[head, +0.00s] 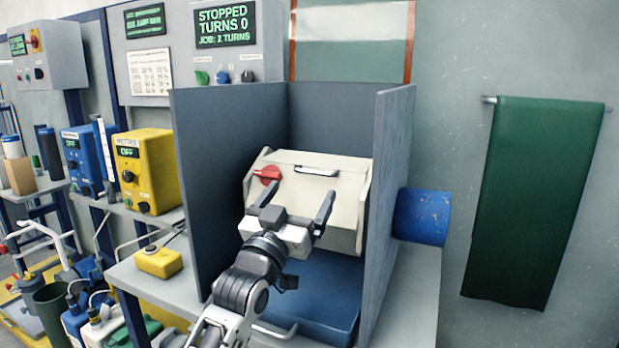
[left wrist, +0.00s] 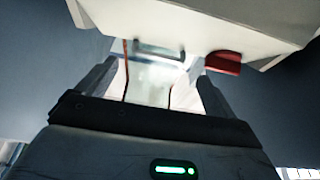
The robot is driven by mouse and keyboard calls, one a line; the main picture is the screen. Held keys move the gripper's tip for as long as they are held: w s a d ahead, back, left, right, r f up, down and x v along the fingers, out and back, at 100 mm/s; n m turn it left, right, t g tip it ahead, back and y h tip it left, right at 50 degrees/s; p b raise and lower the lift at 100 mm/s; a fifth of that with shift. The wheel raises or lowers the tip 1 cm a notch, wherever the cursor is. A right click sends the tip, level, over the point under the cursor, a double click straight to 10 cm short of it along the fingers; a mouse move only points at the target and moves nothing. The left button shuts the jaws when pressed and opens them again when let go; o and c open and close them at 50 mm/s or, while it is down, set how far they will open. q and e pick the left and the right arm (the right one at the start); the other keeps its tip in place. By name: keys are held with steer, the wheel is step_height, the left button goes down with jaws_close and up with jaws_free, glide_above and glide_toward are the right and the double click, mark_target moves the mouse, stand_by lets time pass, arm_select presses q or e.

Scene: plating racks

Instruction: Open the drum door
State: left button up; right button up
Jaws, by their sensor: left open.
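The drum (head: 342,213) is a cream, angular body inside a grey three-sided enclosure. Its door (head: 310,161) is the upper face and looks shut. A dark bar handle (head: 316,171) lies across the door, and a red latch (head: 268,174) sits left of it. In the left wrist view the handle (left wrist: 158,50) and the red latch (left wrist: 223,62) show beyond the fingers. My left gripper (head: 293,200) is open and empty, in front of the drum just below the handle and latch. I see no contact with either. My right gripper is not in view.
Grey side walls (head: 396,170) flank the drum closely. A blue tray (head: 318,290) lies below it. The panel display (head: 225,24) reads "STOPPED TURNS 0, JOB: 2 TURNS". A yellow pendant box (head: 158,262) sits on the bench at left. A blue cylinder (head: 421,217) sticks out right.

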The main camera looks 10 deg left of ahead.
mark_target(312, 174)
arm_select(q)
steer(key=x, duration=0.5)
steer(key=shift+w+d+r, duration=0.15)
steer(key=shift+w, duration=0.2)
